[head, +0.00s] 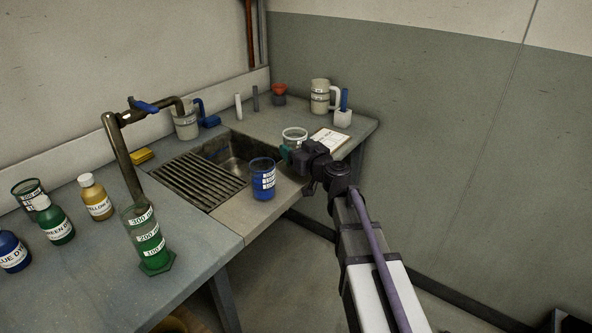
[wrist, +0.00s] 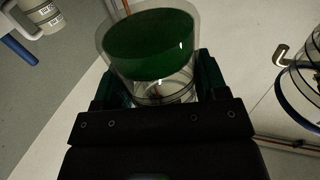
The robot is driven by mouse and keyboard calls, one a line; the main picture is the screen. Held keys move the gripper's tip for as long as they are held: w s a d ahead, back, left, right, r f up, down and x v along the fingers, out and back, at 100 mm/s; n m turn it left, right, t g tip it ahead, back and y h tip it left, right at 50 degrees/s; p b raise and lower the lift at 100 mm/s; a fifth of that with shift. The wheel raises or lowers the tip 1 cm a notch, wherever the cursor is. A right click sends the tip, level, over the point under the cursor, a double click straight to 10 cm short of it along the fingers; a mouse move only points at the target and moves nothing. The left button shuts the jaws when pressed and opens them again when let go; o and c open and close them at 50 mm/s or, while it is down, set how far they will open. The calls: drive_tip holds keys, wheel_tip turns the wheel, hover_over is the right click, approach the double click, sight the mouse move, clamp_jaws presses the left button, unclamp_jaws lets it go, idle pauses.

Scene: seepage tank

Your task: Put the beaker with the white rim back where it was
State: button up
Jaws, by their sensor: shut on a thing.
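The beaker with the white rim (head: 295,134) is a clear vessel at the end of my arm, near the right side of the sink. In the wrist view the beaker (wrist: 150,42) shows dark green liquid inside. My gripper (head: 292,148) is shut around it, with a dark finger on each side in the wrist view (wrist: 152,88). My gripper hides its lower part in the head view, so I cannot tell whether its base touches the counter.
A blue-rimmed beaker (head: 262,181) with blue liquid stands at the sink's front right. A white card (head: 329,140) lies behind my gripper. A jug (head: 320,97), a red funnel (head: 279,90) and a white holder (head: 343,118) stand at the back. A green-filled cylinder (head: 148,240) stands left.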

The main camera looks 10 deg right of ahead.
wheel_tip(320, 180, down, 4)
drive_tip(key=b, duration=0.4)
drive_tip(key=shift+r+p, duration=0.3)
drive_tip(key=shift+f, duration=0.2)
drive_tip(key=o, duration=1)
